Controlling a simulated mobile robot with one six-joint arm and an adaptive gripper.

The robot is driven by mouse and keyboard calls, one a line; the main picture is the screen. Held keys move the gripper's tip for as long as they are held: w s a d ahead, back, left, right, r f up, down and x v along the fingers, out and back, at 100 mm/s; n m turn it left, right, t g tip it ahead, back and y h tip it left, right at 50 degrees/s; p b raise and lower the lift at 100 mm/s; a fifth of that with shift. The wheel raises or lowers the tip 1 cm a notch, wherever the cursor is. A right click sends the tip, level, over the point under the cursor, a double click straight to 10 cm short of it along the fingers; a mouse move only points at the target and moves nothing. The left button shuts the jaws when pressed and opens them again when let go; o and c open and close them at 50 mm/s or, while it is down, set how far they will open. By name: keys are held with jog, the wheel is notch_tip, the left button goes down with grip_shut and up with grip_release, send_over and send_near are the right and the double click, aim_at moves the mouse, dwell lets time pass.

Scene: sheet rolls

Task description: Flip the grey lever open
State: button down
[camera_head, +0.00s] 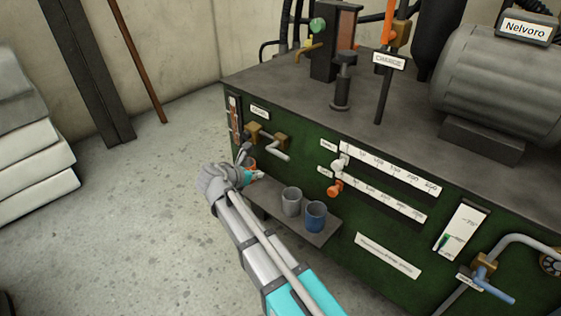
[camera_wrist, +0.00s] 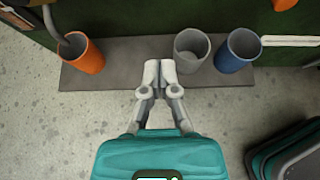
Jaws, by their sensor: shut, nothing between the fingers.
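A light grey lever-like handle (camera_head: 273,151) sits at a brass valve (camera_head: 282,140) on the front of the green machine, at the upper left. A second brass fitting (camera_head: 254,131) is left of it, with a darker grey spout (camera_head: 243,152) bending down. In the wrist view, a grey spout (camera_wrist: 64,42) reaches over an orange cup (camera_wrist: 84,57). My gripper (camera_head: 260,175) is below the handle and apart from it. In the wrist view my gripper (camera_wrist: 160,72) is shut and empty above the shelf. The handle is not clearly visible in the wrist view.
The grey shelf (camera_wrist: 118,60) holds the orange cup at left and a grey cup (camera_head: 292,201) and blue cup (camera_head: 315,217) at right. An orange-handled valve (camera_head: 335,188) is further right.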

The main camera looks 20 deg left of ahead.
jog(key=shift+w+d, duration=0.15)
jog(key=shift+d, duration=0.05)
jog(key=b+x, duration=0.5)
jog(key=x, duration=0.4)
jog(key=shift+w+d+r+p, duration=0.15)
jog(key=shift+w+r+p, duration=0.2)
jog(key=shift+r+p, duration=0.55)
jog(key=shift+w+d+r+p, duration=0.15)
jog(key=shift+w+r+p, duration=0.15)
jog(key=shift+r+p, duration=0.6)
jog(key=shift+f, duration=0.1)
jog(key=shift+a, duration=0.1)
jog(key=shift+p, duration=0.3)
